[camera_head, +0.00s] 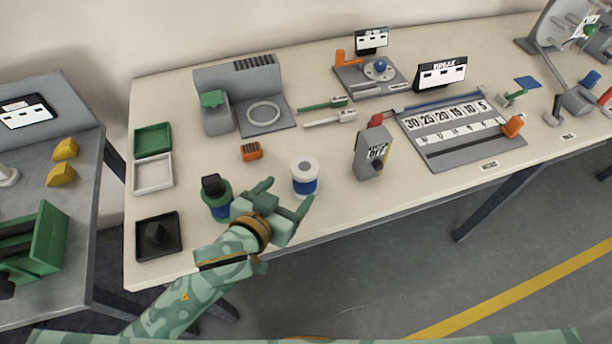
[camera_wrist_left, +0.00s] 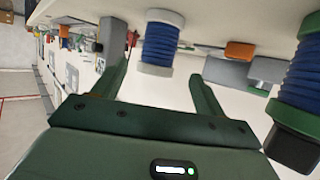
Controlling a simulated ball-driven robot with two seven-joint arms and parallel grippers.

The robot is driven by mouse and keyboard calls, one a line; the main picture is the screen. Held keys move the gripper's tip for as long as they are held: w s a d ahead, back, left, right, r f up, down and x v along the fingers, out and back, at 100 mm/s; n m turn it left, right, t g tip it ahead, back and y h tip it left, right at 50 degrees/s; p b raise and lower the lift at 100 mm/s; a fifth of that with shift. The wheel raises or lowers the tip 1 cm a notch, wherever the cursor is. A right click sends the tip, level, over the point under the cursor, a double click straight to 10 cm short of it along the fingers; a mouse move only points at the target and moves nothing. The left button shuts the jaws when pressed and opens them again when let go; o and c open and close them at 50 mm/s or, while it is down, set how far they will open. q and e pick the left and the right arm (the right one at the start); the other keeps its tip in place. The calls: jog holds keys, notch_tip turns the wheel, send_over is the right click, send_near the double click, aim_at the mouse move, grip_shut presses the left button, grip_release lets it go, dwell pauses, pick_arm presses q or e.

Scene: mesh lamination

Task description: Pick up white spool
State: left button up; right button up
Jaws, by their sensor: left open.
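The white spool (camera_head: 304,168) stands upright near the table's front edge, with white end flanges and a blue winding. In the left wrist view the white spool (camera_wrist_left: 160,45) appears inverted, just beyond the fingertips and between their lines. My left gripper (camera_head: 288,192) is open and empty, close in front of the spool. The left gripper's two fingers (camera_wrist_left: 160,75) are spread wide in the wrist view, with a gap before the spool. My right gripper is not in view.
A green-ended blue spool with a black top (camera_head: 216,200) stands left of my gripper. An orange block (camera_head: 251,151) lies behind it, and a grey box with a red part (camera_head: 369,155) stands to the right. Green (camera_head: 152,139), white (camera_head: 153,174) and black (camera_head: 158,250) trays line the left edge.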

aim_at(299, 183)
pick_arm(q)
jog(key=x, duration=0.3)
jog(key=shift+w+f+b, duration=0.2)
jog(key=shift+b, duration=0.1)
jog(key=b+x, duration=0.2)
jog(key=x, duration=0.3)
jog(key=shift+d+f, duration=0.2)
jog(key=shift+s+r, duration=0.1)
jog(key=c, duration=1.2)
